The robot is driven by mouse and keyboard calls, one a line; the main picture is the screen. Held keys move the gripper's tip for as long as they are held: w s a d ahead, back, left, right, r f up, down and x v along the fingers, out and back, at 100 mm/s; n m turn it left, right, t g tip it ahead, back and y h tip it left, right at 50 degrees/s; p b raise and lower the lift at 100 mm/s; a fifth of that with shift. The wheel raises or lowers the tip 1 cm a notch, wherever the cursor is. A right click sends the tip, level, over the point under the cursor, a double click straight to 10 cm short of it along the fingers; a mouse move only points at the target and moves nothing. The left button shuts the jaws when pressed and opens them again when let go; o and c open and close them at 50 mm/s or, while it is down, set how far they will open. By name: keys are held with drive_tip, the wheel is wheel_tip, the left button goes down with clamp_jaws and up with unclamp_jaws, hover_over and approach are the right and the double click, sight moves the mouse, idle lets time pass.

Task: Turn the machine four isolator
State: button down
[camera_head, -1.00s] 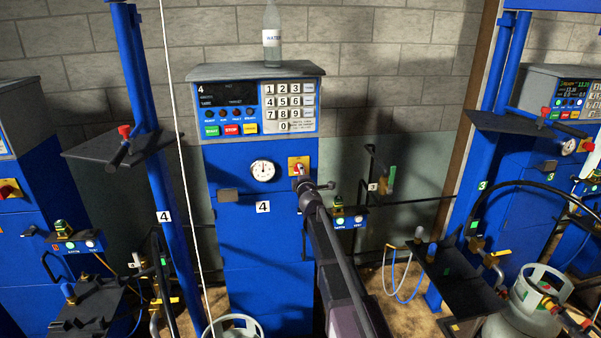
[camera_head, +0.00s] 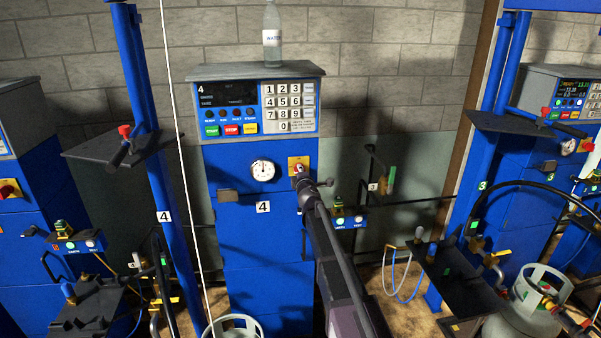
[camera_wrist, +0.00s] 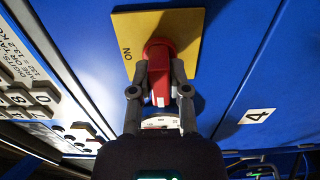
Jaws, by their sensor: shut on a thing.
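The machine four isolator is a red rotary knob (camera_wrist: 158,58) on a yellow plate (camera_wrist: 190,32) on the blue cabinet's front. In the wrist view the word ON shows on the plate, left of the knob. My gripper (camera_wrist: 160,85) is shut on the red knob, one finger on each side of it. In the head view the yellow plate (camera_head: 292,163) shows beside the round gauge, with my gripper (camera_head: 303,177) right against it. My gripper and arm hide most of the knob there.
The keypad panel (camera_head: 284,106) of machine four is above, with a water bottle (camera_head: 271,40) on top. A round gauge (camera_head: 263,170) is to the left. A small button box (camera_head: 347,221) juts out to the right. A blue post (camera_head: 160,200) stands at left.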

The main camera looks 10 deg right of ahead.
drive_tip(key=shift+m, duration=0.5)
drive_tip(key=m, duration=0.3)
drive_tip(key=shift+m, duration=0.3)
drive_tip(key=m, duration=0.4)
drive_tip(key=shift+r+m, duration=0.1)
drive_tip(key=shift+m, duration=0.2)
drive_tip(key=m, duration=0.4)
drive_tip(key=shift+d, duration=0.1)
drive_tip(key=m, duration=0.4)
drive_tip(key=shift+r+m, duration=0.1)
drive_tip(key=shift+m, duration=0.2)
drive_tip(key=c, duration=0.6)
unclamp_jaws()
drive_tip(key=shift+w, duration=0.1)
